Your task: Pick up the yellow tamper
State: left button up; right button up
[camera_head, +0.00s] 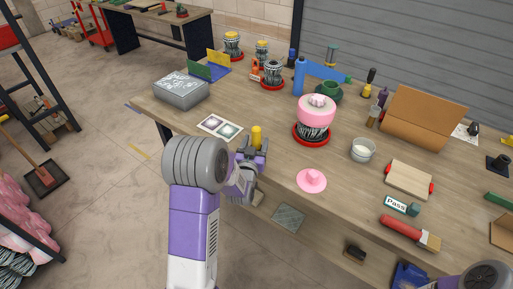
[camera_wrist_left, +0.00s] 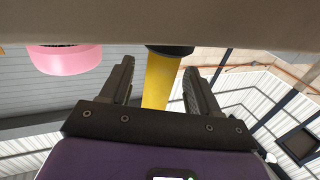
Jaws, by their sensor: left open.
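The yellow tamper (camera_head: 256,136) stands upright near the table's front left edge, beside two printed cards. My left gripper (camera_head: 250,153) is at the tamper, low over the table edge, and partly hides its lower part in the head view. In the left wrist view, the tamper's yellow handle (camera_wrist_left: 160,82) shows between the two spread fingers of the left gripper (camera_wrist_left: 159,85), with visible gaps on both sides. Its dark end meets the table surface at the top of that view. My right gripper is out of view; only part of my right arm shows at the bottom right.
The printed cards (camera_head: 220,126) and a grey box (camera_head: 181,91) lie left of the tamper. A pink hat-like piece (camera_head: 311,181) lies to the right. A pink-topped item on a red base (camera_head: 312,138) stands beyond. Bare wood lies between these.

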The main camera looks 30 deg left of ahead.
aim_at(256, 127)
pick_arm(q)
jog(key=shift+w+a, duration=0.25)
jog(key=shift+w, duration=0.4)
jog(key=shift+c, duration=0.3)
grip_shut()
notch_tip(256, 127, up, 10)
jog(key=p, duration=0.2)
jog(key=shift+p, duration=0.3)
